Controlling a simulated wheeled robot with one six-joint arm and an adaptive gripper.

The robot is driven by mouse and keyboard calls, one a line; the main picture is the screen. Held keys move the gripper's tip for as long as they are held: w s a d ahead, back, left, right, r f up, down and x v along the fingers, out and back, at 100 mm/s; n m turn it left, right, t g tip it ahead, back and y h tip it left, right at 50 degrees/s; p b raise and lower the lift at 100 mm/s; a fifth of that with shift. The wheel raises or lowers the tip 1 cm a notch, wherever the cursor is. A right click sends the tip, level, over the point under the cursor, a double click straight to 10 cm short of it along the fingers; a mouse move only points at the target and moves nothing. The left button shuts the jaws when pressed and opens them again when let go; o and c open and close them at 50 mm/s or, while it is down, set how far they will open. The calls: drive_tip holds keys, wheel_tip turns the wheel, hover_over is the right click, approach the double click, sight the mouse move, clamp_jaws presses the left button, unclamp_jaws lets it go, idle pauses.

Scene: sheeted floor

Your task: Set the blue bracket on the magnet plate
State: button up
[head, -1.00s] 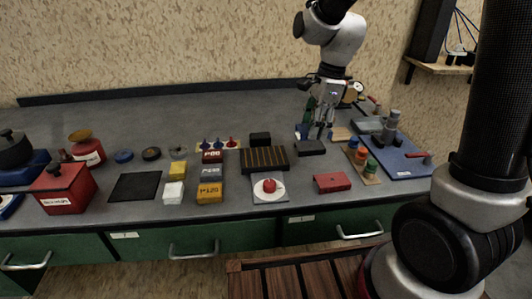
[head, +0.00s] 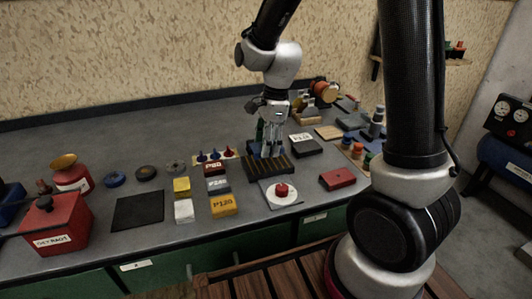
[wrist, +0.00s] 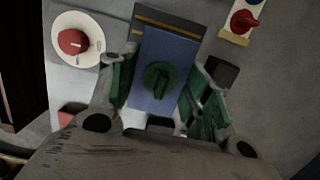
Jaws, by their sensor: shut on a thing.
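The blue bracket, a flat blue piece with a dark green round knob, shows in the wrist view (wrist: 165,50) between my fingers. My gripper (head: 270,150) is shut on it; in the wrist view its green-padded fingers (wrist: 156,90) stand on either side of it. The magnet plate (head: 269,171) is a dark block with brass stripes on the bench. My gripper is over its back part. In the wrist view a striped edge of the plate (wrist: 170,19) shows beyond the bracket, which hides much of the rest. I cannot tell whether the bracket touches the plate.
A white plate with a red knob (head: 282,191) stands just in front of the magnet plate. A red box (head: 338,179) is to its right, a dark labelled box (head: 305,145) behind right. Labelled blocks (head: 223,205) and colored pointed pieces (head: 215,154) are left. A black mat (head: 138,212) lies farther left.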

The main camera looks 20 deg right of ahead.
sight(268, 162)
drive_tip(key=shift+f, duration=1.6)
drive_tip(key=o, duration=1.2)
drive_tip(key=shift+f, duration=0.15)
drive_tip(key=shift+c, duration=0.2)
drive_tip(key=r, duration=0.3)
drive_tip(key=d+r, duration=0.1)
drive_tip(key=r, duration=0.7)
drive_tip(key=shift+d+r, duration=0.1)
drive_tip(key=shift+d, duration=0.25)
drive_tip(key=shift+d+r, duration=0.15)
drive_tip(key=shift+r, duration=0.45)
drive_tip(key=s+d+r+n+t+h, duration=0.1)
drive_tip(key=s+d+r+n, duration=0.3)
drive_tip(key=s+n, duration=0.5)
drive_tip(key=s+d+r+n+t, duration=0.3)
drive_tip(key=s+d+r+n, duration=0.1)
drive_tip(key=s+d+n, duration=0.4)
drive_tip(key=shift+s+d+n+h, duration=0.4)
drive_tip(key=shift+s+n, duration=0.1)
drive_tip(key=shift+s, duration=0.75)
